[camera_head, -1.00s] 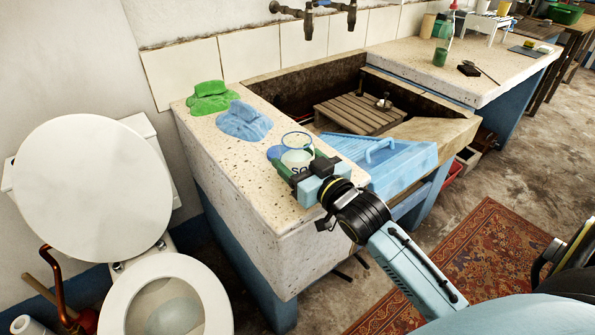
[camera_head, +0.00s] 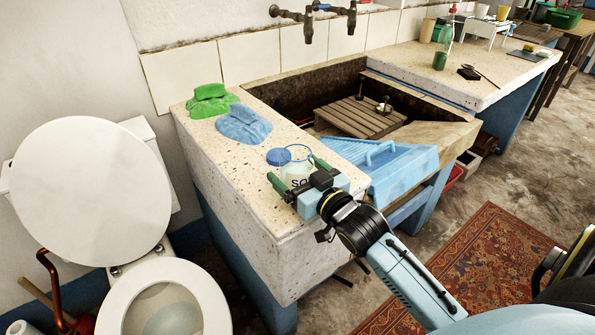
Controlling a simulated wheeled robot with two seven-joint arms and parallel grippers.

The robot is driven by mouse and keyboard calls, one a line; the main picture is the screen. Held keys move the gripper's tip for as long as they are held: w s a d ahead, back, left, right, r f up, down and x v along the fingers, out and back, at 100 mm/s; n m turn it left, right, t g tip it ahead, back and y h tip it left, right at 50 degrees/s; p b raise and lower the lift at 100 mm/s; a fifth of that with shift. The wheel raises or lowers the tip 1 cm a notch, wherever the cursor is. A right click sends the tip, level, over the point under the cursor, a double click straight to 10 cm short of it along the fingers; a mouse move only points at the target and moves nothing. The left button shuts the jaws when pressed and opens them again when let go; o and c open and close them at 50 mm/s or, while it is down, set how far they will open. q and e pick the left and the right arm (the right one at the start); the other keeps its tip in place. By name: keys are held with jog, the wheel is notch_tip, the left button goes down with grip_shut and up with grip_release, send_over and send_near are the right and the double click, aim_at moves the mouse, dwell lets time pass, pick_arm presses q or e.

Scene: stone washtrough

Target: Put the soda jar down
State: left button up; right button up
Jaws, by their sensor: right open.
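The soda jar (camera_head: 298,172) is a clear glass jar with dark letters, partly readable as "SO". It stands upright on the pale speckled stone ledge (camera_head: 255,185), near its front right edge. My right gripper (camera_head: 291,168) is open, with one green finger on each side of the jar. The gripper body hides the jar's lower right part. A round blue lid (camera_head: 278,157) is just behind and left of the jar. My left gripper is not in view.
A blue cloth (camera_head: 244,125) and a green cloth (camera_head: 211,101) lie farther back on the ledge. A blue washboard (camera_head: 405,170) leans in the trough to the right. A toilet (camera_head: 165,295) stands at lower left.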

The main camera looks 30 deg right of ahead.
jog(key=shift+r, duration=0.2)
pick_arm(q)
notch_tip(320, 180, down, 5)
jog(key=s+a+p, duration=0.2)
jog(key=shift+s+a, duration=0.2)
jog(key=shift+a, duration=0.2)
pick_arm(e)
jog(key=s, duration=1.2)
jog(key=shift+d, duration=0.35)
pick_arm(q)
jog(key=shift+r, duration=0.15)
